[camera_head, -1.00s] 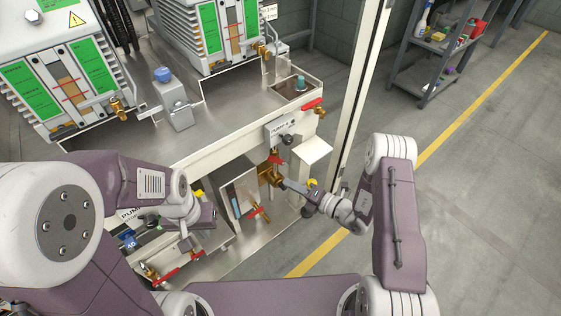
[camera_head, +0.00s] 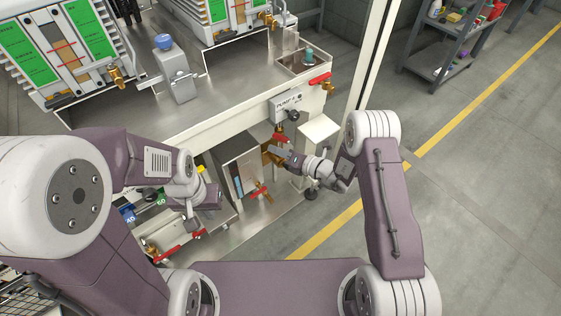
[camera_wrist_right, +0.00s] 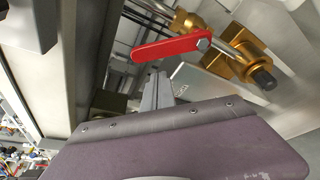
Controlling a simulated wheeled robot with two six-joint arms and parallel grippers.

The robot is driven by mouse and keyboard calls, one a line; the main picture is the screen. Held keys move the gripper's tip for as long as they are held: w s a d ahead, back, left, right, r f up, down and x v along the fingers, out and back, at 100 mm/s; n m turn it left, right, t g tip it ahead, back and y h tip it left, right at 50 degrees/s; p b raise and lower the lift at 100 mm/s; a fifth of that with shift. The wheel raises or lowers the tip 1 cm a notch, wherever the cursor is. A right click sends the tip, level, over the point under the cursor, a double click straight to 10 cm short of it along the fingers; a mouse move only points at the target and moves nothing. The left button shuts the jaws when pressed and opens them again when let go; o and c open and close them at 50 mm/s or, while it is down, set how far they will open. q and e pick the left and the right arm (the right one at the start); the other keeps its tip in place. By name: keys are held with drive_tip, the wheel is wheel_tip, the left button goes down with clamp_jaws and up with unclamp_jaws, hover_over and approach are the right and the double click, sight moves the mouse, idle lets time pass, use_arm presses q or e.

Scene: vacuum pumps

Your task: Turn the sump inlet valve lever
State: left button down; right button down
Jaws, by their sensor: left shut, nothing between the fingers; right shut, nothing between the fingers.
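A brass valve with a red lever (camera_head: 281,137) sits below the PUMP plate on the cabinet front. In the right wrist view the red lever (camera_wrist_right: 172,47) runs left from a bolt on a rod beside the brass body (camera_wrist_right: 240,55). My right gripper (camera_head: 276,150) is shut and empty, just below this lever. In the wrist view its fingers (camera_wrist_right: 157,88) point at the lever from below; I cannot tell whether they touch it. My left gripper (camera_head: 192,222) is shut, over the lower left equipment. No readable label shows which valve is the sump inlet.
Other red-handled valves stand at the bench corner (camera_head: 320,79), on the lower shelf (camera_head: 260,190) and at lower left (camera_head: 180,248). A white post (camera_head: 375,50) rises behind my right arm. The floor to the right (camera_head: 480,200) is clear.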

sight(277, 138)
drive_tip(key=shift+w+d+r, duration=0.4)
drive_tip(key=shift+d+r, duration=0.2)
drive_tip(key=shift+r, duration=0.05)
drive_tip(key=shift+d+r+m, duration=0.1)
drive_tip(key=shift+r+m, duration=0.1)
drive_tip(key=shift+m, duration=0.1)
drive_tip(key=shift+w+d+r+p, duration=0.1)
drive_tip(key=shift+w+r+p, duration=0.05)
drive_tip(key=shift+p, duration=0.2)
drive_tip(key=shift+w+d+r+m+y+p, duration=0.2)
drive_tip(key=shift+m+p, duration=0.1)
drive_tip(key=shift+m, duration=0.15)
drive_tip(key=shift+w+d+r+m+y+p, duration=0.1)
drive_tip(key=shift+d+r+m+y+p, duration=0.15)
drive_tip(key=shift+m, duration=0.2)
drive_tip(key=m, duration=0.1)
drive_tip(key=w+d+r+m+y+p, duration=0.1)
drive_tip(key=m, duration=0.1)
drive_tip(key=shift+w+d, duration=0.1)
drive_tip(key=shift+d, duration=0.2)
drive_tip(key=shift+w+d, duration=0.1)
drive_tip(key=shift+d, duration=0.05)
